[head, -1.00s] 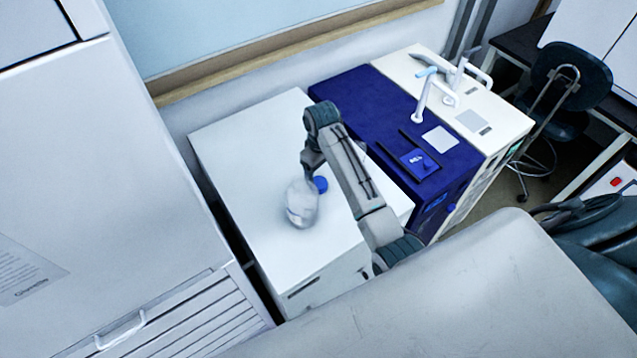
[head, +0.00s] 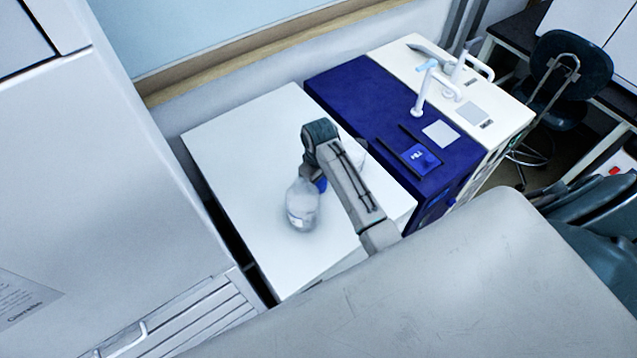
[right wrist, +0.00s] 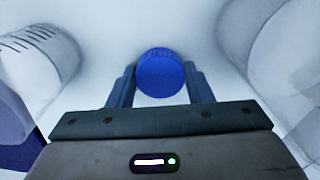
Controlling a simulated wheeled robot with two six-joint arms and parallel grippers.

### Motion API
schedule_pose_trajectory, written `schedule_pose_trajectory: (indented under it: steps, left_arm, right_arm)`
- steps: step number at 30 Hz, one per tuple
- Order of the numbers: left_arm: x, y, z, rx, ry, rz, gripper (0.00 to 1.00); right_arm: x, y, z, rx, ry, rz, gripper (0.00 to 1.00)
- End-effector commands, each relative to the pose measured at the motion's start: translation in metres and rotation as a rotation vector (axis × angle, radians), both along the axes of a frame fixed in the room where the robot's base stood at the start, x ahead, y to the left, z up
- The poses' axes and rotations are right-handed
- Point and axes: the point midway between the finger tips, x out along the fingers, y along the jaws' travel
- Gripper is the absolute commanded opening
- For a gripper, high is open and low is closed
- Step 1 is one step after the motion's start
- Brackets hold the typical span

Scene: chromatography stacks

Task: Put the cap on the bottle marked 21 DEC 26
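A blue cap (head: 321,184) is beside a clear bottle (head: 302,206) on the white bench top, partly hidden by my right gripper (head: 314,178). In the right wrist view the cap (right wrist: 159,74) is between the two fingertips of my right gripper (right wrist: 160,84). The fingers lie close along both its sides; I cannot tell whether they press on it. That view shows one bottle with graduation marks at left (right wrist: 30,55) and another at right (right wrist: 275,45). A faint part of a second bottle (head: 357,152) shows behind my arm. No date is readable. My left gripper is out of view.
The white bench top (head: 245,140) is mostly bare to the left and behind. A dark blue unit (head: 350,95) with a small panel adjoins it at right, then a cream cabinet with white taps (head: 420,95). A tall white cabinet (head: 100,170) stands at left.

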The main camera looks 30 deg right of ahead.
Motion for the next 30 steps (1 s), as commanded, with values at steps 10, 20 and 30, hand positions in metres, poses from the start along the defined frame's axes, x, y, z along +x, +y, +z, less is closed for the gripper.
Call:
schedule_pose_trajectory:
  steps: [10, 20, 30]
  left_arm:
    - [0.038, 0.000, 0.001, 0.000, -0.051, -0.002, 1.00]
    - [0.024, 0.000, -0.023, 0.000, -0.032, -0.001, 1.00]
    - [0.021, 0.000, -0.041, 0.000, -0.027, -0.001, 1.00]
  right_arm:
    - [0.000, 0.000, 0.000, 0.000, 0.001, 0.000, 0.24]
    - [0.001, 0.000, 0.030, -0.001, -0.006, 0.000, 0.24]
    - [-0.057, -0.018, 0.037, -0.003, 0.001, 0.000, 0.24]
